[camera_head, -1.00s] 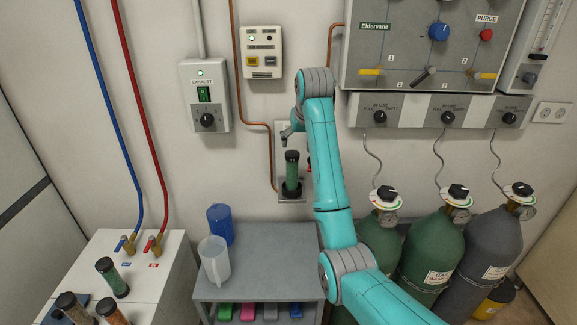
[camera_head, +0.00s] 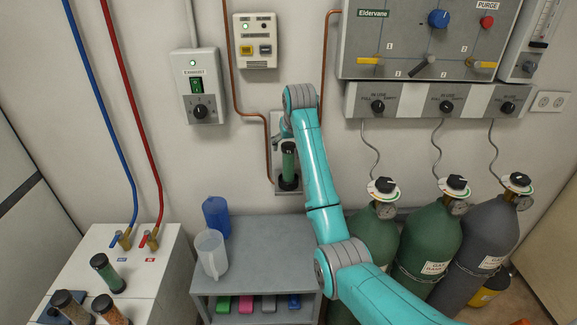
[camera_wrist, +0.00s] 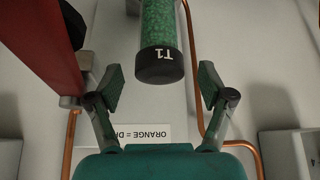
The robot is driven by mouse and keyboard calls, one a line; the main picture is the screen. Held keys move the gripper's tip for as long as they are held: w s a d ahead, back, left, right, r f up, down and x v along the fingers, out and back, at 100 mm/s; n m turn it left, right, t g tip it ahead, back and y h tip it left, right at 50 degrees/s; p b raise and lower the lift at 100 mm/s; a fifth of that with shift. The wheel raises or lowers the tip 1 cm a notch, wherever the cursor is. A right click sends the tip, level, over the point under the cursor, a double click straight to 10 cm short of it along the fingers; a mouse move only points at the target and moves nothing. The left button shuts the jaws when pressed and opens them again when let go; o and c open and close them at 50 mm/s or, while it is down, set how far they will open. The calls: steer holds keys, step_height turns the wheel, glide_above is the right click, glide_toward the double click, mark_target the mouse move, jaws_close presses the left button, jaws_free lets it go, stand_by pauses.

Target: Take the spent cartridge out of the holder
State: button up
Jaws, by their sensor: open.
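The cartridge (camera_head: 289,163) is a green-filled tube with black ends, upright in the holder (camera_head: 289,190) on the wall. In the wrist view the cartridge (camera_wrist: 161,45) shows its black cap marked T1. My gripper (camera_wrist: 160,88) is open and empty in the wrist view. Its two fingers are spread to the left and right of the cap's line, apart from it, with the cap a little beyond the fingertips. In the head view my gripper is beside the cartridge's top and partly hidden by my arm.
A wall label (camera_wrist: 130,133) reading "ORANGE = D…" is partly covered by my gripper. Copper pipes (camera_head: 267,150) run close to the holder. A blue jug (camera_head: 216,217) and a clear jug (camera_head: 211,254) stand on the grey shelf. Gas cylinders (camera_head: 430,255) stand at right.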

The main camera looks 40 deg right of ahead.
steer(key=shift+x, duration=0.75)
jaws_close()
steer(key=shift+r, duration=0.1)
